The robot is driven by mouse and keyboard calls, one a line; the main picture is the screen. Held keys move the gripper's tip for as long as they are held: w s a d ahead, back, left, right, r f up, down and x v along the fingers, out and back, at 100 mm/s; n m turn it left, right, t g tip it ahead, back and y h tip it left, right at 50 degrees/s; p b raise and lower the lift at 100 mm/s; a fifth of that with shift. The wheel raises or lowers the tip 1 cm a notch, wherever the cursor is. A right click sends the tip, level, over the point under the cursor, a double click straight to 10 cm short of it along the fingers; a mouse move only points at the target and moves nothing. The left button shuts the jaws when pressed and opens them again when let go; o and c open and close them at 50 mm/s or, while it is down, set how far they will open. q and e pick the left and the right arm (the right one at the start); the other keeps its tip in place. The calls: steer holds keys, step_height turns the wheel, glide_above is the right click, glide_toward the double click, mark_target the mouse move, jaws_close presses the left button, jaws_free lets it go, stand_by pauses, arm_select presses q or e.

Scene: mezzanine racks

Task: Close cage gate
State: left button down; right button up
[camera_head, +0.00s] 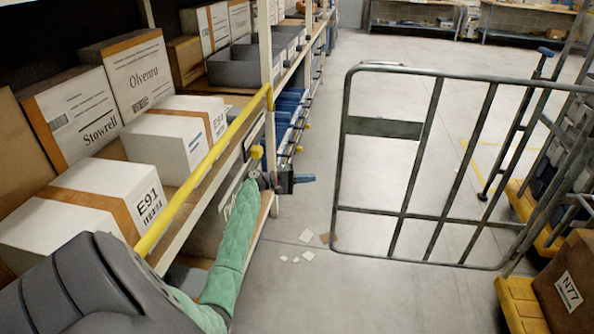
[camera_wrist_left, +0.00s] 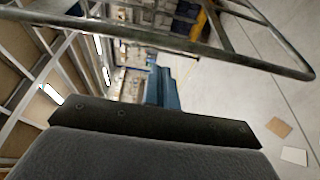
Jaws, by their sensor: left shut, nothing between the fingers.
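The cage gate (camera_head: 383,127) is a grey-green metal frame of bars with a flat plate near its upper left corner. In the head view it spans the right half, its left upright edge free over the floor and its right end running out of the picture. My left gripper (camera_head: 304,178), at the end of the green-sleeved arm, is shut and empty. It sits left of the gate's left edge, with a gap showing between. In the left wrist view, gate bars (camera_wrist_left: 200,47) cross above the blue fingers (camera_wrist_left: 163,88); contact is not visible. My right gripper is not in view.
A rack with boxes (camera_head: 167,133) and a yellow rail (camera_head: 205,166) stands close on the left. Yellow-based carts and an N77 box (camera_head: 568,286) are at the right. Paper scraps (camera_head: 307,255) lie on the floor. The grey floor beyond is mostly clear.

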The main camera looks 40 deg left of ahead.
arm_select(q)
steer(key=a+x, duration=0.1)
steer(key=x, duration=0.7)
steer(key=shift+w+d+r+t+p, duration=0.2)
steer(key=shift+w+r+t+p, duration=0.1)
steer(key=shift+w+r+p, duration=0.25)
steer(key=shift+f, duration=0.1)
steer(key=shift+d, duration=0.1)
